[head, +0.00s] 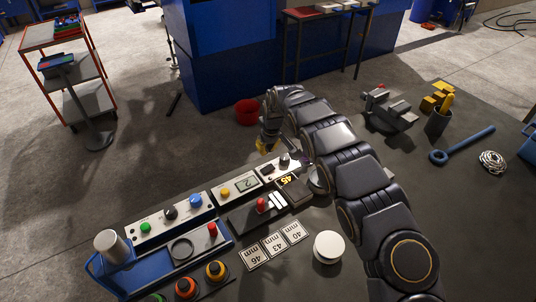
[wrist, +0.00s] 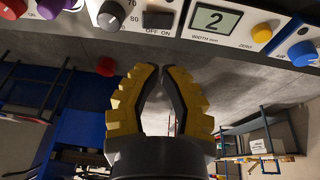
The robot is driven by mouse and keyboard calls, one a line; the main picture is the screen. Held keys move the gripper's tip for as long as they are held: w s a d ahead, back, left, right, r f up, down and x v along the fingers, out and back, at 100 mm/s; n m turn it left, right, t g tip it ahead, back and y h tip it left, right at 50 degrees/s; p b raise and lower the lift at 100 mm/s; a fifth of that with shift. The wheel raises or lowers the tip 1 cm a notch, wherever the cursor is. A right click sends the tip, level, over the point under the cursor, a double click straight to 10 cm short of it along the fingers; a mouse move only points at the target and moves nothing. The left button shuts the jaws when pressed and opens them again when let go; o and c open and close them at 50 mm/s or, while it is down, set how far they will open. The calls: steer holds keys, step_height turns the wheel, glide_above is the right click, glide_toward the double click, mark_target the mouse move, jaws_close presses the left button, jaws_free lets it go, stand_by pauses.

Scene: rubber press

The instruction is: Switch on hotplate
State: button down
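The hotplate controls seem to be on the white panel (head: 276,170), which carries a dark dial (head: 285,158) and a black switch (head: 267,168). In the wrist view the black rocker switch (wrist: 158,20) is marked OFF and ON, beside the dark dial (wrist: 110,15) with temperature numbers. I cannot tell the rocker's position. My gripper (head: 264,146) hangs just behind this panel in the head view. In the wrist view my gripper (wrist: 161,69) has its yellow-backed fingers brought together at the tips, with nothing between them. The tips point toward the switch and appear apart from it.
A panel with display (head: 246,184) reading 2 and a yellow button adjoins on the left. A row with a blue knob (head: 196,201) and green button lies farther left. A red-tipped lever (head: 262,203) stands in front. A white round-topped object (head: 327,247) stands nearby.

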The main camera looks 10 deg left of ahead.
steer(key=shift+s+a+v, duration=0.15)
steer(key=shift+v, duration=0.95)
steer(key=shift+s+a+v, duration=0.1)
steer(key=shift+a+v, duration=0.05)
steer(key=shift+v, duration=0.95)
steer(key=s+d+r+m+g+h, duration=0.1)
steer(key=s+d+r+m+h, duration=0.15)
steer(key=s+d+r, duration=0.6)
steer(key=s+d+r+m+g+h, duration=0.1)
steer(key=s+d+r+m, duration=0.4)
steer(key=d, duration=0.7)
steer(key=s+d+m+g+y, duration=0.1)
steer(key=s+d+g, duration=0.1)
steer(key=s, duration=2.7)
steer(key=shift+s+d+m+g, duration=0.2)
steer(key=shift+d+m+g, duration=0.15)
steer(key=shift+d, duration=0.2)
